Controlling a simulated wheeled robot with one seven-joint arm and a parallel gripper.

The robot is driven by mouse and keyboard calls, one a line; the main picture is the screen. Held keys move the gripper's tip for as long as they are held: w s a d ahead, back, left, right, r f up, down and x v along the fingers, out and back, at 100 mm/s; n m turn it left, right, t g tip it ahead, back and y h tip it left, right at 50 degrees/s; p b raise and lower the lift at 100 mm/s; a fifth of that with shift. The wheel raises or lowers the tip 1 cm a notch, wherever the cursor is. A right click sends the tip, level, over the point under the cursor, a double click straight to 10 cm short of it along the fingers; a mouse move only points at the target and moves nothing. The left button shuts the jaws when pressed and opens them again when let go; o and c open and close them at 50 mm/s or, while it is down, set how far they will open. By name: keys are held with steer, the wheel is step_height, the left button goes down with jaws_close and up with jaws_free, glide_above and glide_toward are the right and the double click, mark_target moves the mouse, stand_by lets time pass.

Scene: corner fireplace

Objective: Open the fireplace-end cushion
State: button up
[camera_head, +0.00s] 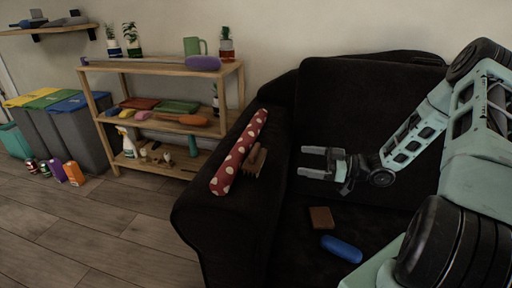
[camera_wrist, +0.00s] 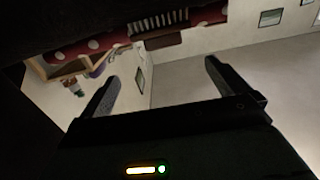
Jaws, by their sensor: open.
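A black sofa (camera_head: 310,230) fills the middle and right, with a dark seat cushion and a back cushion (camera_head: 345,100). I cannot tell which is the fireplace-end cushion, and no fireplace shows. My gripper (camera_head: 302,161) is open and empty, above the seat and in front of the back cushion, its fingers pointing left toward the armrest. In the wrist view my gripper (camera_wrist: 161,70) has both fingers apart with nothing between them.
A red dotted roll (camera_head: 240,152) and a brown brush (camera_head: 255,161) lie on the left armrest. A brown block (camera_head: 321,217) and a blue oblong item (camera_head: 342,249) lie on the seat.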

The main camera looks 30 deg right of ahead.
steer(key=b, duration=0.2)
glide_toward(258, 153)
steer(key=x, duration=0.5)
steer(key=shift+w+f, duration=0.1)
steer(key=shift+w, duration=0.35)
steer(key=x, duration=0.2)
steer(key=b+x, duration=0.1)
steer(key=x, duration=0.1)
steer(key=shift+s+a, duration=0.15)
steer(key=shift+a, duration=0.15)
steer(key=shift+w+a, duration=0.35)
steer(key=shift+w, duration=0.05)
steer(key=c, duration=1.1)
steer(key=shift+c, duration=0.2)
step_height(258, 153, up, 10)
steer(key=p, duration=0.3)
